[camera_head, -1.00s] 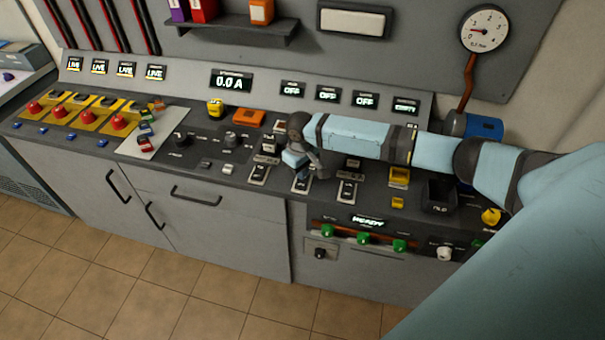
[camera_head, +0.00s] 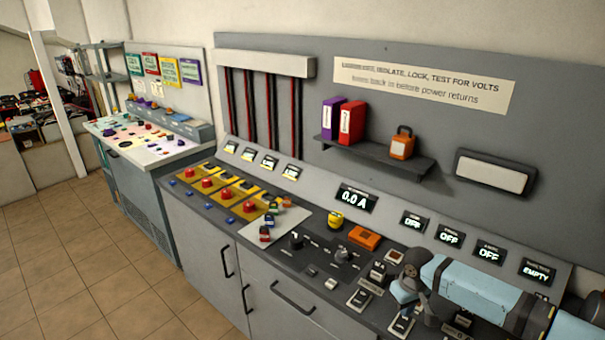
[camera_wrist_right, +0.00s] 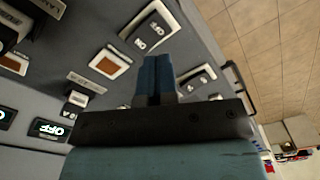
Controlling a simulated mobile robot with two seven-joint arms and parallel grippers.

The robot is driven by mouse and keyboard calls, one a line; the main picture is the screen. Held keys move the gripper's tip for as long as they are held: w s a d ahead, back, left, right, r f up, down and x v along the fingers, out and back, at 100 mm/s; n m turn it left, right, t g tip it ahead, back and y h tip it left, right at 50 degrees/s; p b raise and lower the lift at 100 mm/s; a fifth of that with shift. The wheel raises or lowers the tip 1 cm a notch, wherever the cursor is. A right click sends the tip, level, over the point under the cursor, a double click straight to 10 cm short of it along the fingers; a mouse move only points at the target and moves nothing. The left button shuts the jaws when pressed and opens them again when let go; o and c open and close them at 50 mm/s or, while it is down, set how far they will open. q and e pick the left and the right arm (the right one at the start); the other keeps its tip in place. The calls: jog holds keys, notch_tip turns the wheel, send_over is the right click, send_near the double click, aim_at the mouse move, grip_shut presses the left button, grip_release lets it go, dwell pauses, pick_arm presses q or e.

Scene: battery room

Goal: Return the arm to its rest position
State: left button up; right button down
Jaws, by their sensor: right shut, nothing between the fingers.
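My right arm (camera_head: 480,291) is pale blue and comes in from the lower right in the head view. It reaches over the console's sloping control desk. My right gripper (camera_head: 404,291) is bent down over the row of rocker switches there. In the right wrist view its two dark blue fingers (camera_wrist_right: 155,78) are together with nothing between them. A rocker switch (camera_wrist_right: 149,38) lies beyond the fingertips, and another (camera_wrist_right: 197,80) shows beside them. Whether the fingers touch the panel cannot be told. My left gripper is in neither current view.
An orange block (camera_head: 364,238) and a yellow object (camera_head: 335,219) sit on the desk. Red knobs on yellow plates (camera_head: 228,193) line its left part. A shelf (camera_head: 374,160) with binders and an orange padlock is on the wall. Tiled floor (camera_head: 110,262) is clear at front left.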

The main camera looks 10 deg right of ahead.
jog(key=s+a+f+n+t+y, duration=0.1)
jog(key=s+a+f, duration=0.25)
jog(key=a, duration=0.25)
jog(key=s+a+f+t+y, duration=0.2)
jog(key=s+a, duration=0.3)
jog(key=a, duration=0.1)
jog(key=s+a+f+n+t+y, duration=0.1)
jog(key=s+a+f, duration=0.25)
jog(key=a, duration=0.25)
jog(key=s+d+r+t, duration=0.1)
jog(key=s+t, duration=0.2)
jog(key=s, duration=0.4)
jog(key=s+d+r+m+t+h, duration=0.1)
jog(key=s+r+t, duration=0.1)
jog(key=s, duration=0.6)
jog(key=shift+r+t, duration=0.25)
jog(key=shift+t, duration=0.65)
